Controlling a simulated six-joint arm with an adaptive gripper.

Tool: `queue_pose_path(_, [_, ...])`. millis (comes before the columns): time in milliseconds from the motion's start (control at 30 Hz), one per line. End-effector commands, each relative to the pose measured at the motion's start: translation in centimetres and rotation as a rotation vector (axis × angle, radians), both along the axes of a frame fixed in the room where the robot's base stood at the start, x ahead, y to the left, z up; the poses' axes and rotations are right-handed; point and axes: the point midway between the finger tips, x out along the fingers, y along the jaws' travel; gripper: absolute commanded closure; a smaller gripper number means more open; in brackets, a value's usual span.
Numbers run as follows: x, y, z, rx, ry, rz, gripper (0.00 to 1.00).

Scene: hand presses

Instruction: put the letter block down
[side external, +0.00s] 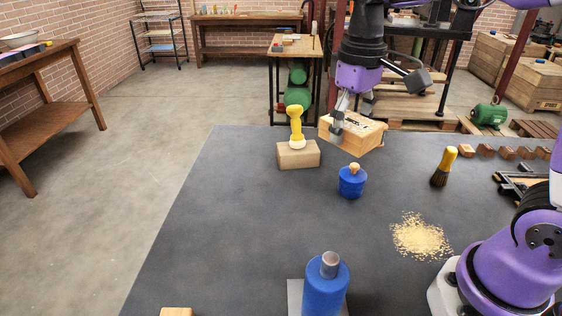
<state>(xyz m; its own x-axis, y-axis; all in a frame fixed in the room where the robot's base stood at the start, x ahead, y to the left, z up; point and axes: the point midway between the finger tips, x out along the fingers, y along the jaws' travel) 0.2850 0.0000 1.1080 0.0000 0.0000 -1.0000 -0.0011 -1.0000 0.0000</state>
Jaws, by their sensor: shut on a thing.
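The letter block is, as far as I can tell, the pale wooden block (363,137) near the far edge of the dark table. It looks slightly tilted, and I cannot make out a letter on its faces. My gripper (337,128) reaches down from above and is shut on the block's left part. The fingers hide some of that side. I cannot tell whether the block's underside touches the table (230,215) or hangs just above it.
A yellow-handled tool (296,125) stands on a tan block (297,157) just left. A blue pot (352,184) with a wooden knob stands in front. The table's left side is clear.

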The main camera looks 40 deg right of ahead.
Motion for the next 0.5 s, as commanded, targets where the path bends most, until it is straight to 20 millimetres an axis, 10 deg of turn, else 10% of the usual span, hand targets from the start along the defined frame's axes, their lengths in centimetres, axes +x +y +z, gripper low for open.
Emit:
queue_pose_path(267, [0.8,1.1,-0.3,0.0,0.001,0.152,0.71])
queue_pose_path(500, [3.7,6.7,-2.2,0.001,0.003,0.883,0.71])
